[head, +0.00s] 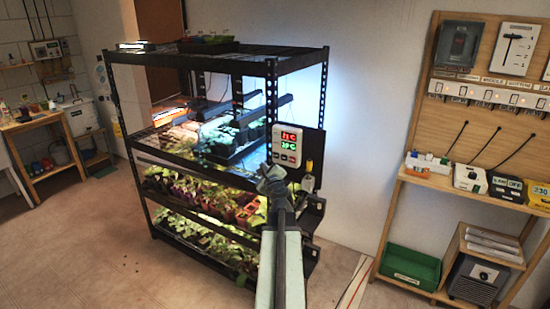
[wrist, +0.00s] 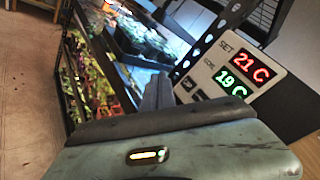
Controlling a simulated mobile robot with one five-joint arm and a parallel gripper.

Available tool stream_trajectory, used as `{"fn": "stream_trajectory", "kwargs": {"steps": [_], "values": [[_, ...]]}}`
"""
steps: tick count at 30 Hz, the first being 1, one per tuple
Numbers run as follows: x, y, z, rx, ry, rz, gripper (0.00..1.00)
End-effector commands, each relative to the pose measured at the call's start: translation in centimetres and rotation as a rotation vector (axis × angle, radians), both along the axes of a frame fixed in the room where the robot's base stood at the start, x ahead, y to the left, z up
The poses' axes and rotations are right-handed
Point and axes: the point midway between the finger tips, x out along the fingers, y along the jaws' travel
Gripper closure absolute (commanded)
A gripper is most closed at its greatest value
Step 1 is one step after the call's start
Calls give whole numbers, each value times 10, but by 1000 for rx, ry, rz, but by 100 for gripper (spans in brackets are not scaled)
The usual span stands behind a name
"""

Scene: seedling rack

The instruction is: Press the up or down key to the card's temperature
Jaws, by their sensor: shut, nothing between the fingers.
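The white temperature controller (head: 288,134) hangs on a dark plate at the rack's front right post. It also shows tilted in the wrist view (wrist: 213,68), with "SET" beside a red "21 C" and a second, blurred label beside a green "19 C". Small dark keys (wrist: 189,83) sit below the labels, partly hidden by my gripper; their markings are unreadable. My gripper (head: 270,178) is shut and empty, just below and left of the controller in the head view. In the wrist view its tip (wrist: 158,92) is left of the keys; contact cannot be told. I make out no separate card.
The black rack (head: 325,95) holds lit shelves of seedlings. A small bottle (head: 308,183) stands right of my gripper on a side holder. A wooden bench (head: 395,225) with boxes and a green bin (head: 410,266) is at right.

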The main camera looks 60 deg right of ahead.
Motion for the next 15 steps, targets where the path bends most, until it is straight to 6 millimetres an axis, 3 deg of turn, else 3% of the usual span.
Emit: {"fn": "stream_trajectory", "kwargs": {"steps": [9, 15], "values": [[1, -49, 0, -1, 1, 0, 100], [0, -61, 0, 0, 1, 1, 100]]}}
